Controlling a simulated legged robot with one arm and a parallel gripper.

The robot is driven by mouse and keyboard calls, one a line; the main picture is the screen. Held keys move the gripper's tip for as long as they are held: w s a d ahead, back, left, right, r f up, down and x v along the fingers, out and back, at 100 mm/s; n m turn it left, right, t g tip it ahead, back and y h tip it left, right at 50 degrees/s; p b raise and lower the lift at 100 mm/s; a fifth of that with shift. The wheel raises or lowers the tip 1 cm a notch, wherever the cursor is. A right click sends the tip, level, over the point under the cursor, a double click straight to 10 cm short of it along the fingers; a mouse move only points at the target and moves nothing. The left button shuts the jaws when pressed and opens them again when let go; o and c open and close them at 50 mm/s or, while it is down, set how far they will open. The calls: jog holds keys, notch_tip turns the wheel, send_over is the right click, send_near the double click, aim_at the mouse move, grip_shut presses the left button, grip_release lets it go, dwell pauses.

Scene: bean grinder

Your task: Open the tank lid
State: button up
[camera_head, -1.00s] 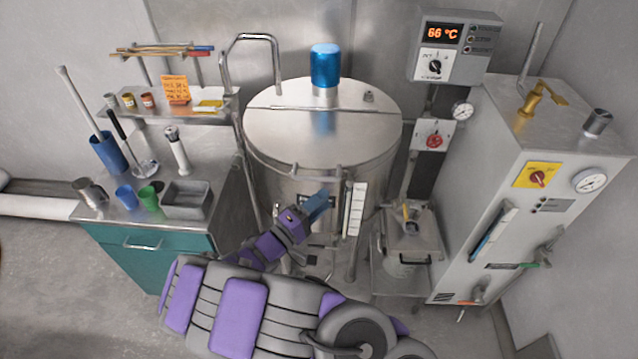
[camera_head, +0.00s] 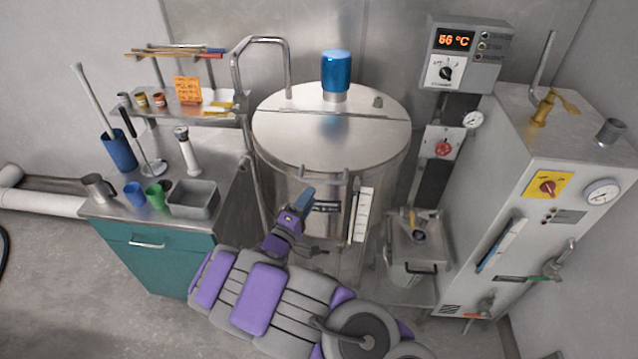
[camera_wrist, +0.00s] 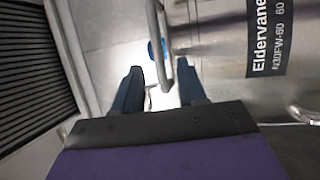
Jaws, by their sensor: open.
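The steel tank (camera_head: 290,195) stands at the centre of the head view, with its round tank lid (camera_head: 310,140) lying flat on top. A bar handle (camera_head: 325,176) runs along the lid's front edge. My gripper (camera_head: 303,198) is in front of the tank, just below and left of the handle, pointing up. In the wrist view my gripper (camera_wrist: 162,84) is open, its two dark fingers apart. A metal bar (camera_wrist: 158,40), apparently the handle, reaches between the fingertips. I cannot tell whether it touches them. The tank's label (camera_wrist: 265,35) shows sideways.
A blue motor cap (camera_head: 336,70) stands on the lid's back. A curved rail (camera_head: 237,70) and a bench (camera_head: 130,215) with cups are at the left. A gauge strip (camera_head: 361,215) stands right of my gripper. A grey cabinet (camera_head: 510,200) is at the right.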

aim_at(322, 181)
jog(key=shift+b+x, duration=0.45)
jog(key=shift+x, duration=3.3)
jog(key=shift+r, duration=0.1)
jog(key=shift+d, duration=0.2)
jog(key=c, duration=0.3)
grip_shut()
